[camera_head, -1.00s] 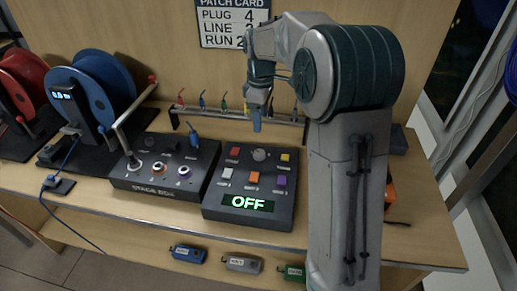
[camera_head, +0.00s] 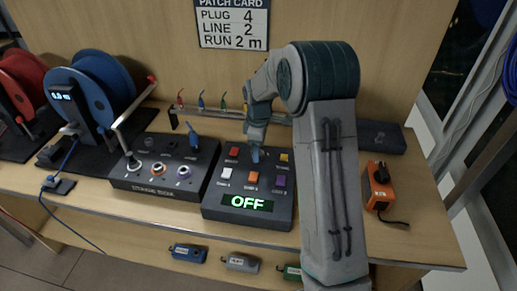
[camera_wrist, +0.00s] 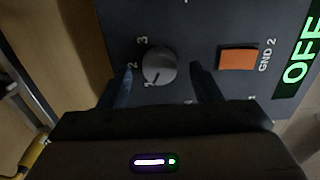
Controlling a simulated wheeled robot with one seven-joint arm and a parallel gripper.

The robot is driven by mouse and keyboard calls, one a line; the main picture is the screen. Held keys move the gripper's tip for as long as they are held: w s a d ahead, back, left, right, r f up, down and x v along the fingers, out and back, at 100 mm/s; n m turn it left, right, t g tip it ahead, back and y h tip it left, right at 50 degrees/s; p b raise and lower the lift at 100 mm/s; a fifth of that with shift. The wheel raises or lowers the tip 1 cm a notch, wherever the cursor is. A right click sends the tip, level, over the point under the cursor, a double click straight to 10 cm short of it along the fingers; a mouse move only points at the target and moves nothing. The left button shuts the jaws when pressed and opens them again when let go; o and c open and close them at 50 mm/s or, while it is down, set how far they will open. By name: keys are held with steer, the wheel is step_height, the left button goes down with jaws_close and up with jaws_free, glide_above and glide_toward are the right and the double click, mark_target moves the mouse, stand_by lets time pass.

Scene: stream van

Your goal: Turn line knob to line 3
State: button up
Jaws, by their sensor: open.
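The line knob (camera_wrist: 159,66) is a round grey knob on the dark control box (camera_head: 222,211). In the wrist view, numbers 3 and 2 show at its left side, and a mark by its lower left edge is hard to read. Its exact setting is not clear. My gripper (camera_head: 256,154) points down over the box and is open. In the wrist view its two blue-grey fingertips stand to the left and right of the knob, with gaps showing. In the head view the fingertips hide the knob.
The box carries red, white, orange, purple and yellow buttons and a green OFF display (camera_head: 247,203). The stage box (camera_head: 150,190) stands close on its left. A patch card (camera_head: 232,24) on the wall reads plug 4, line 2, run 2 m. An orange device (camera_head: 380,186) lies right.

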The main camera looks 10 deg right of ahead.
steer(key=shift+f, duration=0.55)
steer(key=c, duration=1)
